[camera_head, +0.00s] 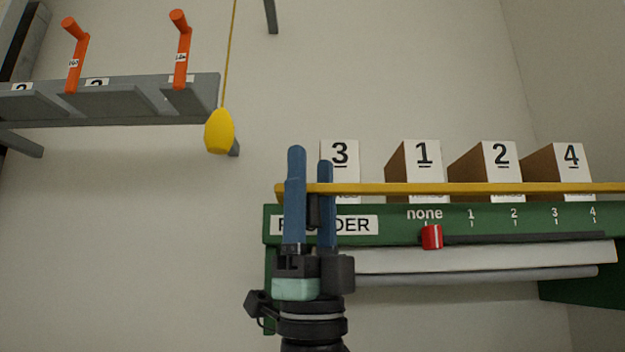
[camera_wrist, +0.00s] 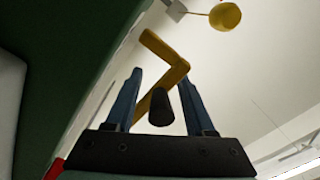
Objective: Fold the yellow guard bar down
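The yellow guard bar (camera_head: 450,188) runs level across the front of the numbered boxes, above the green panel, in the head view. In the wrist view one bent end of the yellow bar (camera_wrist: 176,74) shows beyond the fingers. My gripper (camera_head: 311,157) points upward at the bar's left end, its two blue fingers in front of it. In the wrist view my gripper (camera_wrist: 160,77) is open. A dark round grip (camera_wrist: 160,108) lies between the fingers with gaps on both sides. Whether it is fixed to the bar is hidden.
The green panel (camera_head: 390,226) has a red slider (camera_head: 432,237) at "none". Boxes 3 (camera_head: 341,155), 1 (camera_head: 424,160), 2 (camera_head: 502,160) and 4 (camera_head: 571,160) stand behind the bar. A yellow pull (camera_head: 220,131) hangs left, near a grey rack (camera_head: 130,103) with orange levers.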

